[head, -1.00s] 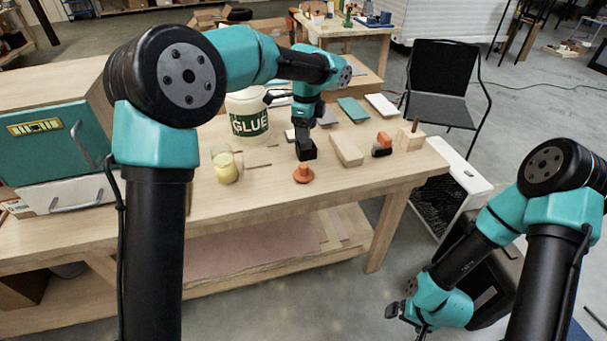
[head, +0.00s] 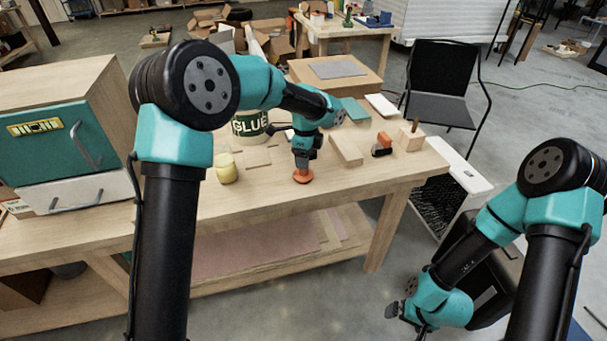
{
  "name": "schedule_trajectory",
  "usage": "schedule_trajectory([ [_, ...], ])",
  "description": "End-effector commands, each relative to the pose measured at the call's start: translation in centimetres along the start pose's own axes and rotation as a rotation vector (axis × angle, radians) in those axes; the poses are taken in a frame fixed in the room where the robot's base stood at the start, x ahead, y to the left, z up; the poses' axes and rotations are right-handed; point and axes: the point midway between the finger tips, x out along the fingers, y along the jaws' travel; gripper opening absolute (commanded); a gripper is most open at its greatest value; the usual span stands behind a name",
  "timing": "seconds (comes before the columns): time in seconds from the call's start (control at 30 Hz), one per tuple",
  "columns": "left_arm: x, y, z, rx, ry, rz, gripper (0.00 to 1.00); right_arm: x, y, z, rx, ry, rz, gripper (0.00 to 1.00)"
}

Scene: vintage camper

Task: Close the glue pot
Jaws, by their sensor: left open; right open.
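A small jar of yellow glue (head: 226,168) stands upright on the workbench, with no lid visible on it. An orange knobbed lid (head: 303,176) lies on the bench to its right, near the front edge. My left gripper (head: 302,166) points down right over the lid, its fingers at the lid's knob. It is open; whether the fingers touch the knob is too small to tell. My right gripper (head: 398,311) is open and empty, low at the right, beyond the bench and away from the jar.
A large white tub labelled GLUE (head: 250,125) stands behind the jar, partly behind my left arm. A wood block (head: 346,149), an orange-and-black item (head: 382,145) and a wooden block with a peg (head: 409,139) lie to the right. A teal cabinet (head: 50,145) stands at the left.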

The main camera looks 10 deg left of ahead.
Motion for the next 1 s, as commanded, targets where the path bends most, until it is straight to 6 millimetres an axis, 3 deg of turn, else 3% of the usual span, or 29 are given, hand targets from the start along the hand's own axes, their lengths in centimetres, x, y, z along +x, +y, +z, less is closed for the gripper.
schedule_trajectory([
  [0.47, 5.0, 0.1, 0.4, 0.0, 0.0, 0.002, 0.63, 0.0, 0.0, 0.0, 0.0, 0.0, 0.0, 1.0],
  [1.0, 5.2, 0.1, 0.4, 0.0, 0.0, 0.001, 0.61, 0.0, 0.0, 0.0, 0.0, 0.0, 0.0, 1.0],
])
